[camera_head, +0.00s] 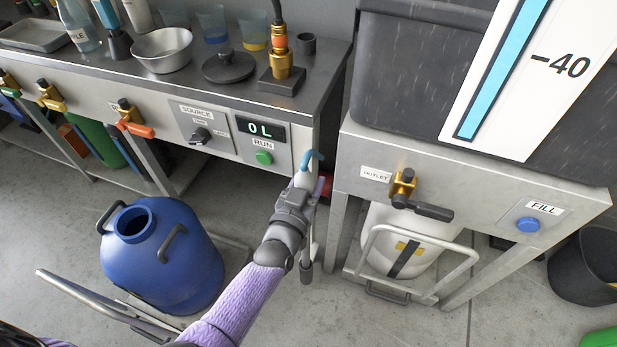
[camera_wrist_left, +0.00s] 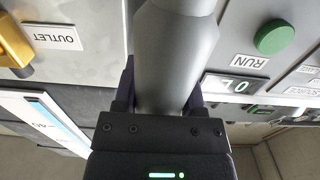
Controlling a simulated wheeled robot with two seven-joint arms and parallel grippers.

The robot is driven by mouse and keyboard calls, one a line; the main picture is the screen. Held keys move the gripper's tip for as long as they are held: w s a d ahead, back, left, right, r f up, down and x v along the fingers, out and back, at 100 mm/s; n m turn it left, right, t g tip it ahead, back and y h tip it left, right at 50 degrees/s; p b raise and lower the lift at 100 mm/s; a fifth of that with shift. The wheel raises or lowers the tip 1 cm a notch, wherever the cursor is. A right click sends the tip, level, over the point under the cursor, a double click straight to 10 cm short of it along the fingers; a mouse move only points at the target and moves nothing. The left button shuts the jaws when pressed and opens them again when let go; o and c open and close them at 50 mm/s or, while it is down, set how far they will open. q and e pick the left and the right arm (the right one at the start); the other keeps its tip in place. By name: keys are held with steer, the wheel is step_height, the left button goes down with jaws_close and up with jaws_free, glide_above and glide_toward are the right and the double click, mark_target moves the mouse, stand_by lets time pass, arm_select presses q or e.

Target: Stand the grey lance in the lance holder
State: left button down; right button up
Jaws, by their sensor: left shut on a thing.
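My left gripper (camera_head: 306,192) is in front of the gap between the bench and the tank stand, shut on the grey lance (camera_head: 301,181). In the left wrist view the lance (camera_wrist_left: 168,60) is a thick grey tapered body between the fingers (camera_wrist_left: 125,92). A curved blue piece (camera_head: 312,158) shows just above the gripper; I cannot tell if it belongs to the lance. On the bench's right end a brass and orange fitting (camera_head: 280,62) stands upright in a dark square block (camera_head: 282,82). A short dark cup (camera_head: 307,43) stands behind it. I cannot tell which is the lance holder.
The steel bench (camera_head: 335,62) carries a metal bowl (camera_head: 162,48), a dark round lid (camera_head: 228,66) and bottles. A blue drum (camera_head: 165,262) stands on the floor at left. The tank stand (camera_head: 480,190) with a brass outlet valve (camera_head: 404,187) is at right.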

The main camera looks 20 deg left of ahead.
arm_select(q)
steer(key=shift+f, duration=0.2)
arm_select(e)
steer(key=shift+d+f, duration=0.15)
steer(key=shift+d, duration=0.05)
arm_select(q)
steer(key=shift+c, duration=0.4)
jaws_free()
arm_select(e)
steer(key=shift+d, duration=0.15)
arm_select(q)
steer(key=shift+s, duration=0.4)
steer(key=s+p, duration=0.4)
steer(key=s, duration=0.5)
steer(key=shift+a, duration=0.15)
arm_select(e)
steer(key=v, duration=0.3)
steer(key=shift+w+r, duration=0.3)
steer(key=shift+r, duration=0.05)
arm_select(q)
steer(key=shift+s, duration=0.1)
arm_select(e)
steer(key=shift+s+d, duration=0.1)
